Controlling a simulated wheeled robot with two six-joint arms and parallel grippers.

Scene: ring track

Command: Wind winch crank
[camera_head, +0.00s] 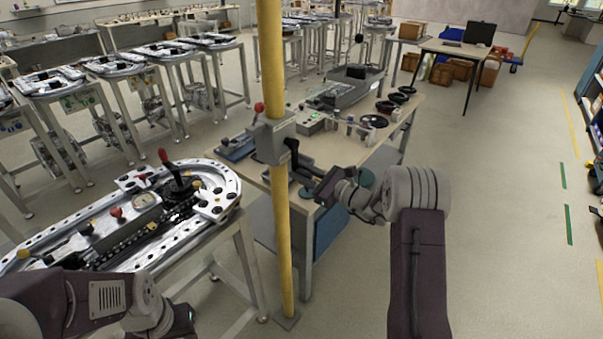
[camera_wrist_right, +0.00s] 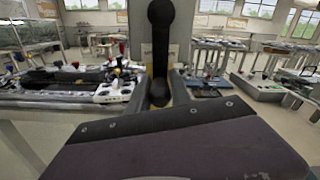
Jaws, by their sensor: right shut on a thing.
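The winch is a grey box (camera_head: 272,140) fixed to a yellow pole (camera_head: 283,235), with a red-knobbed lever on top. Its black crank (camera_head: 291,149) is on the side facing my right arm and hangs downward. In the right wrist view the crank arm (camera_wrist_right: 161,35) runs down from a round hub to a dark handle end between the fingers. My right gripper (camera_head: 307,173) is shut on the crank handle; its fingers also show in the right wrist view (camera_wrist_right: 161,93).
A ring track (camera_head: 215,172) on a metal stand is left of the pole. A workbench (camera_head: 405,118) with tools and black rings stands behind the winch. More track stands fill the back left. The floor (camera_head: 500,200) at right is clear.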

